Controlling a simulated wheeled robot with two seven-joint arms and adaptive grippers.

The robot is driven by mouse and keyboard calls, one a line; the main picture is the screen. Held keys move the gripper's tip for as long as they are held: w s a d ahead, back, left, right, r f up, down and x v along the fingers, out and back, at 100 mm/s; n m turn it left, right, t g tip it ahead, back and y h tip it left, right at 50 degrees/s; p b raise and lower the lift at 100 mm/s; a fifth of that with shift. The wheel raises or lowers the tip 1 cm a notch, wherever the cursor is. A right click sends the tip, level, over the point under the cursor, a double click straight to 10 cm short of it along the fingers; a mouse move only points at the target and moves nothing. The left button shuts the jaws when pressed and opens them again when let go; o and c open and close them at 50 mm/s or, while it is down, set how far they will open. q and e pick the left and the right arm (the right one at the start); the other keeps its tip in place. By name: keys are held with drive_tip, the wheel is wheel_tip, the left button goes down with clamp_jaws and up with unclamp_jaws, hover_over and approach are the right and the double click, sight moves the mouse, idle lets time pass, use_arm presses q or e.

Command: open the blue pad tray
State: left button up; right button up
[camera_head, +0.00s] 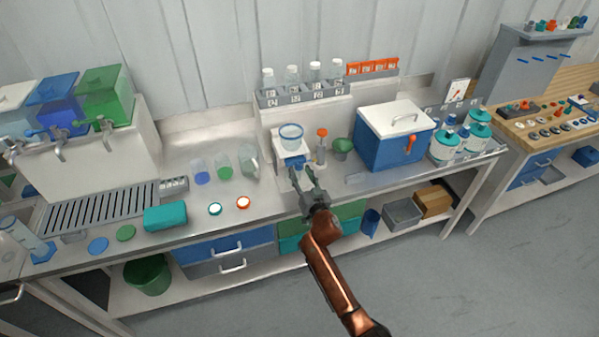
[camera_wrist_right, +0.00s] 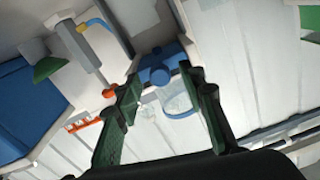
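A blue drawer (camera_head: 222,243) with a white handle is under the bench, above a grey drawer (camera_head: 232,265). Both look shut; no label shows which is the pad tray. My right gripper (camera_head: 303,172) is open over the bench's front edge, right of these drawers, just in front of a white filter stand (camera_head: 291,146) with a clear cup. In the right wrist view, a blue valve-like part (camera_wrist_right: 162,66) shows between and beyond the open fingers (camera_wrist_right: 160,80). Nothing is held. My left gripper is not in view.
A blue cooler box (camera_head: 392,140) and white-and-teal bottles stand right. A teal box (camera_head: 165,216), small dishes and cups sit left of the stand. Green drawers (camera_head: 350,211) sit behind my right arm. A green bin (camera_head: 147,275) stands on the low shelf.

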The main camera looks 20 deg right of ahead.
drive_tip(key=shift+w, duration=0.6)
clamp_jaws()
idle(0.3)
